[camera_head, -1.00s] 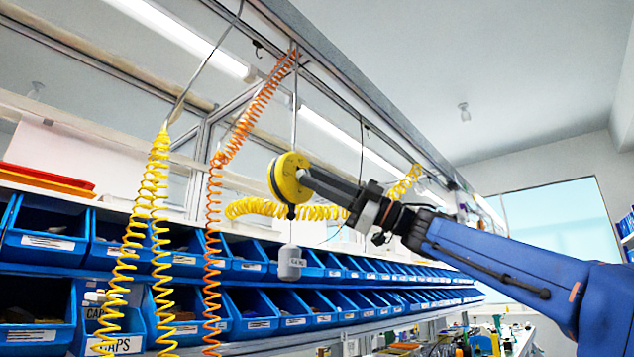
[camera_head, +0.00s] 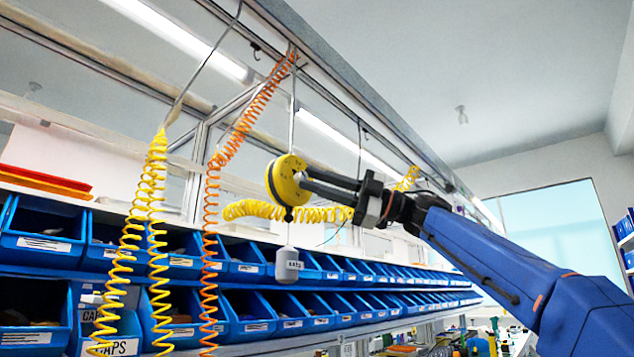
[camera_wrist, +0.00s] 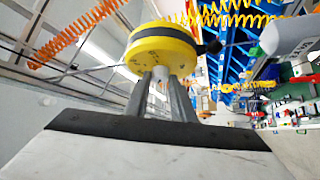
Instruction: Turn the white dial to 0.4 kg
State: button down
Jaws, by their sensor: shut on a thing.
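The yellow and black balancer housing (camera_head: 285,181) hangs on a cable from the overhead rail. The white dial (camera_wrist: 160,73) sits on its face and shows in the wrist view between my fingers; its scale marks are too small to read. My gripper (camera_head: 303,178) reaches in from the right, with its fingertips at the housing's face. In the wrist view, the two fingers of my gripper (camera_wrist: 160,85) are on either side of the dial, shut on it. In the head view the dial is hidden by the fingers.
A grey weight (camera_head: 287,266) hangs below the housing. Yellow coiled hoses (camera_head: 158,240) and an orange coiled hose (camera_head: 211,250) hang to the left. Rows of blue bins (camera_head: 246,312) stand behind. Open room lies to the upper right.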

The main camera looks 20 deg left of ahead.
jog(key=c, duration=1.5)
grip_release()
jog(key=shift+s, duration=0.1)
jog(key=v, duration=1.7)
jog(key=shift+d+f, duration=0.15)
jog(key=shift+f, duration=0.1)
